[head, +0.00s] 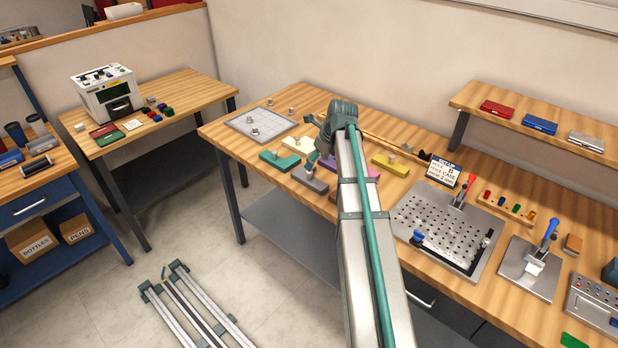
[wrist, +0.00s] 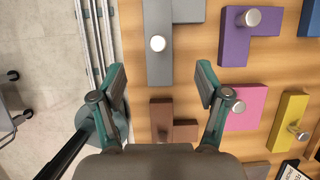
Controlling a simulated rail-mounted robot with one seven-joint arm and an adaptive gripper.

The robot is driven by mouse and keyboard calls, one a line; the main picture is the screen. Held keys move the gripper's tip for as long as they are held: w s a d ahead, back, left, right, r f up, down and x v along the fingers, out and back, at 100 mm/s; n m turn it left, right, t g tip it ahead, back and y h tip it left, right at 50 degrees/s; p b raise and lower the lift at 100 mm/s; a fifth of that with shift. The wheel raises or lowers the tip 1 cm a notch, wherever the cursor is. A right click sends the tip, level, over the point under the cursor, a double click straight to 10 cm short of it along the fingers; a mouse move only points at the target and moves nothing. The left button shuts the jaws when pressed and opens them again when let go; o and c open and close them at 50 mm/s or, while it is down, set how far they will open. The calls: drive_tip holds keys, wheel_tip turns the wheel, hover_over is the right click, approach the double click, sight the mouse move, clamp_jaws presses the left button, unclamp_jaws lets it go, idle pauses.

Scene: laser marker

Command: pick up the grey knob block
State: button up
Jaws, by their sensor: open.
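The grey knob block (wrist: 158,70) lies on the wooden table with its pale round knob (wrist: 158,43) facing up. In the wrist view it is at top centre, and the knob is ahead of the gap between my fingers. In the head view the grey block (head: 311,182) is near the table's front edge, left of my arm. My gripper (wrist: 161,84) is open and empty, with its teal fingers apart on either side of the block's lower part in the picture. I cannot tell its height above the block.
Neighbouring blocks are close: brown (wrist: 165,110), purple (wrist: 238,48), pink (wrist: 246,108), yellow (wrist: 287,120) and green (head: 279,160). A grey board (head: 250,125) with knobs lies at the back left. A perforated plate (head: 425,215) stands to the right.

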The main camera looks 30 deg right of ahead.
sight(311, 172)
drive_tip(key=x, duration=0.4)
drive_tip(key=shift+a+p, duration=0.1)
drive_tip(key=shift+p, duration=0.3)
drive_tip(key=shift+p+x, duration=1.05)
drive_tip(key=shift+x, duration=1.7)
drive_tip(key=shift+s, duration=0.1)
drive_tip(key=c, duration=1.3)
